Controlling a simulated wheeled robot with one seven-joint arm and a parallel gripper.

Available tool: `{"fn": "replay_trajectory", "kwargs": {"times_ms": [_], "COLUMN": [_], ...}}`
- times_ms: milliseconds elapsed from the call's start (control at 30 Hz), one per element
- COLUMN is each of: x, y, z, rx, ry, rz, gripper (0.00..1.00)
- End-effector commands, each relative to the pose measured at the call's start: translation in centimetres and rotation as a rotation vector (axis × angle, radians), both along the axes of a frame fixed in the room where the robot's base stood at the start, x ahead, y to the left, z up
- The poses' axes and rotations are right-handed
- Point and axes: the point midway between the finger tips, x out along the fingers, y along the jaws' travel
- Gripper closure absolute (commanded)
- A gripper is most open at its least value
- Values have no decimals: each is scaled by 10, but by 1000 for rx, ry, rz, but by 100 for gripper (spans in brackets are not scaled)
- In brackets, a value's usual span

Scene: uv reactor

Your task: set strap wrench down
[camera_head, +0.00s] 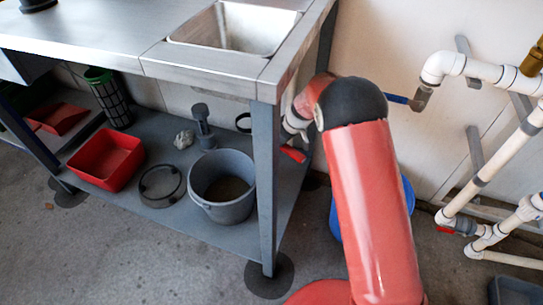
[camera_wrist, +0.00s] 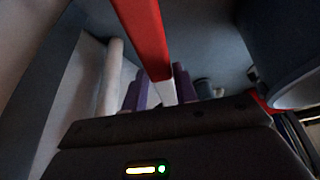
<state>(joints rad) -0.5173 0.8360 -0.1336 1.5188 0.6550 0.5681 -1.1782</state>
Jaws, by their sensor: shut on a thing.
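The strap wrench (camera_wrist: 143,35) shows in the wrist view as a red bar running up from between my gripper's (camera_wrist: 160,92) purple fingers. My gripper is shut on this red bar. In the head view my arm reaches to the bench's front right leg, and my fingertips are hidden there. A small red piece (camera_head: 293,154) shows beside that leg and may be the wrench's handle. A black loop (camera_head: 243,122) left of the leg may be its strap; I cannot tell for sure.
The bench (camera_head: 205,64) has a sink (camera_head: 240,28) and a lower shelf (camera_head: 145,217). On the shelf are a red bin (camera_head: 106,162), a grey bucket (camera_head: 222,185), a black ring (camera_head: 162,186) and a dark basket (camera_head: 110,101). White pipes (camera_head: 490,162) stand at the right wall.

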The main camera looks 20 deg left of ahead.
Motion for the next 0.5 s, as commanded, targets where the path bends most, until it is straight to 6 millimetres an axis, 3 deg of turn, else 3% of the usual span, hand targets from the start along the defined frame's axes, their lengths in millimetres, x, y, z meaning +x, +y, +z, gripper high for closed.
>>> {"fn": "replay_trajectory", "kwargs": {"times_ms": [200, 500], "x": [22, 21], "y": [43, 41], "z": [0, -60], "rx": [0, 0], "ry": [-4, 2], "rz": [3, -1], "gripper": [100, 100]}}
